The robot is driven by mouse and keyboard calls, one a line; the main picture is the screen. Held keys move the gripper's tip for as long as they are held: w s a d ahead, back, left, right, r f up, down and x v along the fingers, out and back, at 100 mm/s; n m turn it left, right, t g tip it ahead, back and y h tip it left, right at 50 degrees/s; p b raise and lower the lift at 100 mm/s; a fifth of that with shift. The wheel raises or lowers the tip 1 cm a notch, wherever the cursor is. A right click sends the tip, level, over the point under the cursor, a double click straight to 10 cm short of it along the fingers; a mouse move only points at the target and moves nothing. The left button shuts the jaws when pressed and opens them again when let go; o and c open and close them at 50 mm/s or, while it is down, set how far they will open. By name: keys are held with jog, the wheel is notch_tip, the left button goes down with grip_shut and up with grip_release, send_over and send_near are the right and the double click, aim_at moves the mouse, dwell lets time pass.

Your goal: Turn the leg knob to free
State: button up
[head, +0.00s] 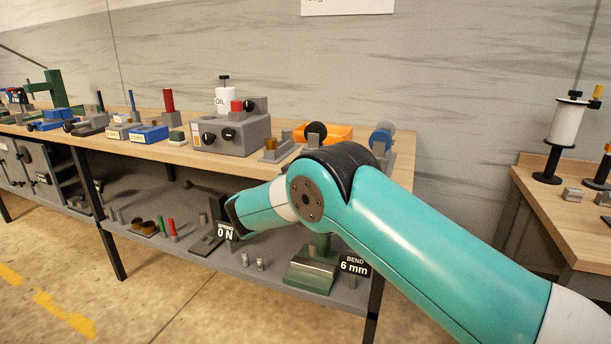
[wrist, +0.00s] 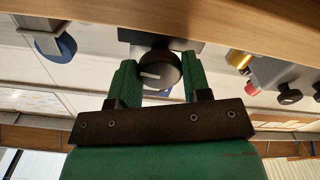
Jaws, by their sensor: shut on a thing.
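In the wrist view a dark round knob (wrist: 164,70) with a short white pointer mark sits on a dark mount at the wooden bench edge. The mark points left in that picture. My gripper (wrist: 160,82) has its two green fingers on either side of the knob and is shut on it. The right finger lies against the knob's side; the left finger is close to its other side. In the head view my arm hides the gripper and the grip on the knob. No lettering around the knob is readable.
The workbench (head: 130,148) holds a grey box (head: 236,133) with black knobs, an orange block (head: 342,132) and a blue wheel (head: 382,132). A BEND 6 mm sign (head: 354,265) stands on the lower shelf. Another bench (head: 535,190) is at right, across a floor gap.

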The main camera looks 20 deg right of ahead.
jog(key=n+p, duration=0.4)
jog(key=n, duration=1.4)
jog(key=shift+r+n, duration=0.1)
jog(key=shift+n, duration=0.6)
jog(key=o, duration=0.9)
jog(key=shift+o, duration=0.2)
jog(key=shift+a, duration=0.1)
